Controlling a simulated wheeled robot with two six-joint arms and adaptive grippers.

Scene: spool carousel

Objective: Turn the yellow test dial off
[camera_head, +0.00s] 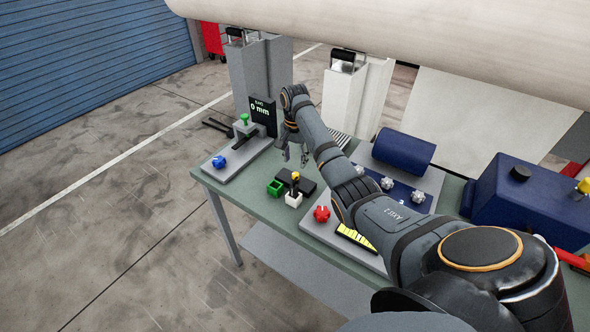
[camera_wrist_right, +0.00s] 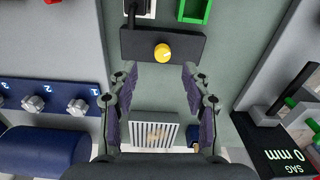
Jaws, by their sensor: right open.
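A round yellow knob (camera_wrist_right: 162,52) shows in the right wrist view against a dark bar-shaped block (camera_wrist_right: 135,44), just beyond my fingertips. In the head view the yellow knob (camera_head: 295,176) shows by the black block (camera_head: 308,188) on the bench. A second yellow knob (camera_head: 584,186) stands on the blue box at the right; I cannot tell from a label which is the test dial. My right gripper (camera_head: 294,156) is open and empty above the bench, behind the black block; its open fingers (camera_wrist_right: 160,72) point toward the knob in the wrist view. No dial marking is readable.
A green open box (camera_head: 275,188) and a white box (camera_head: 293,200) stand close to the black block. A red knob (camera_head: 321,214), a blue cylinder (camera_head: 404,150) and a gauge display (camera_head: 262,113) reading 0 mm are nearby. The large pale roll (camera_head: 420,40) hangs above.

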